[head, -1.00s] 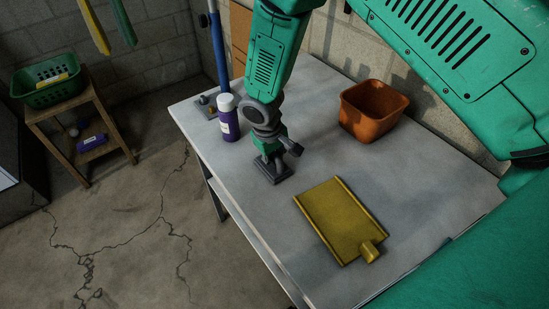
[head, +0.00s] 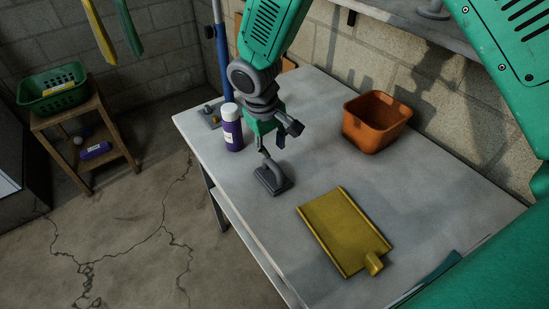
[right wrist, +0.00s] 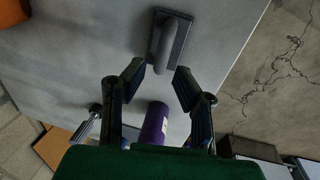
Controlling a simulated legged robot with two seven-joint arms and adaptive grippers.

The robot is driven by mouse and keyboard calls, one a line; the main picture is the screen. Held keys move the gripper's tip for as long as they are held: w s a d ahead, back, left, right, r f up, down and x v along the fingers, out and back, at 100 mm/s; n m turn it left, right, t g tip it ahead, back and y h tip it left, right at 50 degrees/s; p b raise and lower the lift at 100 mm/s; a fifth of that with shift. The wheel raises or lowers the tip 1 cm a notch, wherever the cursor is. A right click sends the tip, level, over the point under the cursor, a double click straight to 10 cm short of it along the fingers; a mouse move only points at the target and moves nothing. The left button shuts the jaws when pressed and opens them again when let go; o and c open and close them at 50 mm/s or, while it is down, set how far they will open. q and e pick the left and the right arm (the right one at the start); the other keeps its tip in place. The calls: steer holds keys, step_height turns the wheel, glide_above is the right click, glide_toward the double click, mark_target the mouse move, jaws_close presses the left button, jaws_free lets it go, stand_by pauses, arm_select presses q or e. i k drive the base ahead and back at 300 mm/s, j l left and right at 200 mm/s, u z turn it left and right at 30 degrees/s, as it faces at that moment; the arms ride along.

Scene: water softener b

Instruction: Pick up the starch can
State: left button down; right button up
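The starch can (head: 232,132), purple with a white cap and a pale label, stands upright on the grey table near its far left corner. In the right wrist view its purple side (right wrist: 155,124) shows low, beyond and between the fingers. My right gripper (head: 278,138) is above the table, to the right of the can and apart from it. In the right wrist view its two fingers (right wrist: 159,75) are spread with nothing between them. My left gripper is not in view.
A grey handled block (head: 272,180) lies on the table just below the right gripper. A yellow dustpan (head: 340,230) lies in front, and an orange bin (head: 375,124) stands behind right. A small grey fixture (head: 209,118) and blue pole (head: 223,65) are beside the can.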

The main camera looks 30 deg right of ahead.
mark_target(231, 118)
steer(key=k+j, duration=0.8)
steer(key=j, duration=0.1)
